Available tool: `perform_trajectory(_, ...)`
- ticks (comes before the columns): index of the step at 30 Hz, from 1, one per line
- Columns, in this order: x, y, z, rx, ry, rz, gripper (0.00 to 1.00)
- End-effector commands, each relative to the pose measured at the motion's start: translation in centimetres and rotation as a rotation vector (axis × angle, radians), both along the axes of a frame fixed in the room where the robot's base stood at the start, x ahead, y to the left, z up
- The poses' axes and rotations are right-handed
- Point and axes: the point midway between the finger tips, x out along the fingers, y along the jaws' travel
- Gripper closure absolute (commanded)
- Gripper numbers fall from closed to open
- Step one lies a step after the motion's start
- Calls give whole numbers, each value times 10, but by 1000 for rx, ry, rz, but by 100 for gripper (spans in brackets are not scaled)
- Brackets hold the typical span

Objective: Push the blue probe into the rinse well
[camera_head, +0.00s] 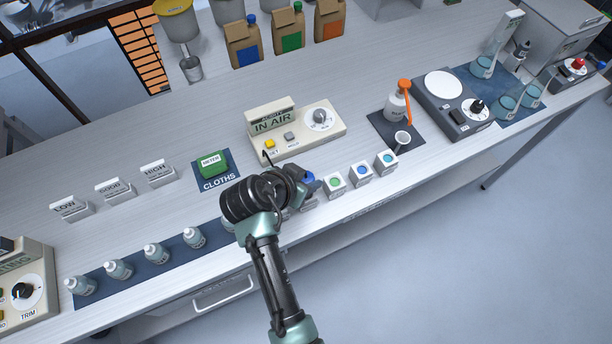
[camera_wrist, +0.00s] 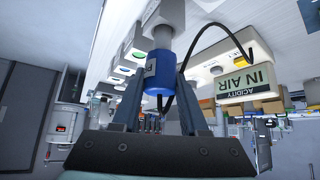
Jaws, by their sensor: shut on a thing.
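The blue probe (camera_wrist: 158,68) is between the two fingers of my gripper (camera_wrist: 158,98) in the wrist view, and the gripper is shut on it. Its grey shaft points away from the fingers to a white block (camera_wrist: 178,12). I cannot tell whether the tip is inside that block. In the head view my gripper (camera_head: 304,185) is over the row of white blocks, with a bit of the blue probe (camera_head: 308,177) showing. Blocks with a green (camera_head: 335,183) and blue (camera_head: 360,172) top stand to its right. No label tells which is the rinse well.
The acidity meter (camera_head: 297,130) reads "IN AIR"; a black cable (camera_wrist: 222,30) runs from it to the probe. The green cloths pack (camera_head: 211,164) lies left of it. Several bottles (camera_head: 156,252) line the front edge.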

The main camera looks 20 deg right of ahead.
Motion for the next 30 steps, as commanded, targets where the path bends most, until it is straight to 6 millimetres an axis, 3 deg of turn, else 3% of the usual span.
perform_trajectory(30,0,0,-21,0,0,0,100)
